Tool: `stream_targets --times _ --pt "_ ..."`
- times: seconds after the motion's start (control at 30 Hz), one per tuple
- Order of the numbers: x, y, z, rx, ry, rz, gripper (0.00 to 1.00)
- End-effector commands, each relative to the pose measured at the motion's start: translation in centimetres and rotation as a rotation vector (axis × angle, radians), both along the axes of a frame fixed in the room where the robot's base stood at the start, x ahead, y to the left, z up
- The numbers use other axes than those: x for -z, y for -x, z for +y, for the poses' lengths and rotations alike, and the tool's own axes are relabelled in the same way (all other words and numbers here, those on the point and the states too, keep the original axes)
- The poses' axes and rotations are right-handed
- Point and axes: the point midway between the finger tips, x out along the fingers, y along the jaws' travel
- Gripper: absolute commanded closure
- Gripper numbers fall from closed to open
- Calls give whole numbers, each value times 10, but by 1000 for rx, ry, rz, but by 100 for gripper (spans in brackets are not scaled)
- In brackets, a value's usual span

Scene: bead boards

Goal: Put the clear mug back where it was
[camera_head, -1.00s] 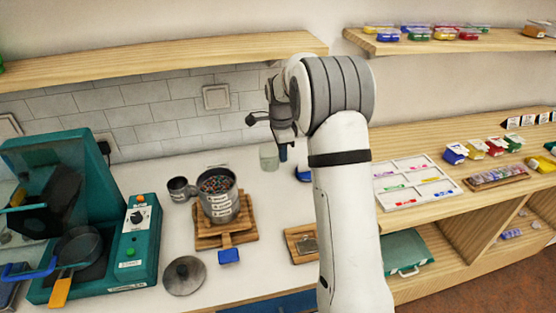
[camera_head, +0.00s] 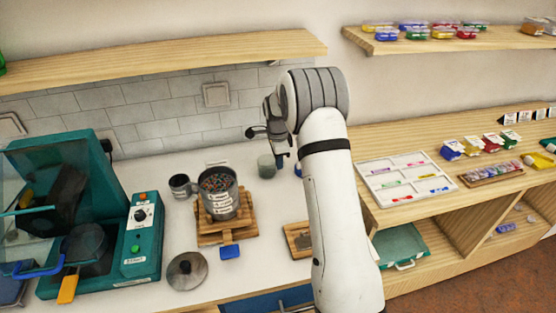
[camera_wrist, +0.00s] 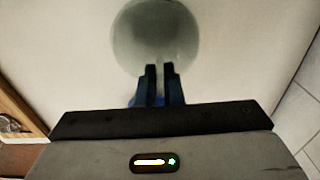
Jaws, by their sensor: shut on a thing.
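The clear mug (camera_head: 266,166) is a greenish, see-through cup at the back of the white counter, right of the big pot. In the wrist view I look down on its round shape (camera_wrist: 155,35). My gripper (camera_wrist: 162,75) is shut on the mug's near side, where the dark fingertips meet it. In the head view my gripper (camera_head: 281,160) is at the mug's right side, partly hidden by my wrist. The mug looks upright and close to the counter; I cannot tell whether it touches.
A grey pot full of beads (camera_head: 218,195) stands on a wooden board (camera_head: 226,236), with a small grey cup (camera_head: 180,187) beside it. A round lid (camera_head: 187,271) and a teal machine (camera_head: 143,240) are further left. A small wooden tray (camera_head: 297,240) lies in front. The tiled wall is close behind.

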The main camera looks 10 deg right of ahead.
Motion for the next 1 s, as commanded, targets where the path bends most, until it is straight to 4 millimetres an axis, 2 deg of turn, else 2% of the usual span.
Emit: stream_targets --times 0.13,0.17,0.4,0.73,1.0 --pt "4 0 0 0 0 0 100" --pt "2 0 0 0 0 0 90" --pt "2 0 1 -1 0 0 71" --pt "-5 0 1 -1 0 -2 71" --pt "-48 0 4 -2 0 -4 71"
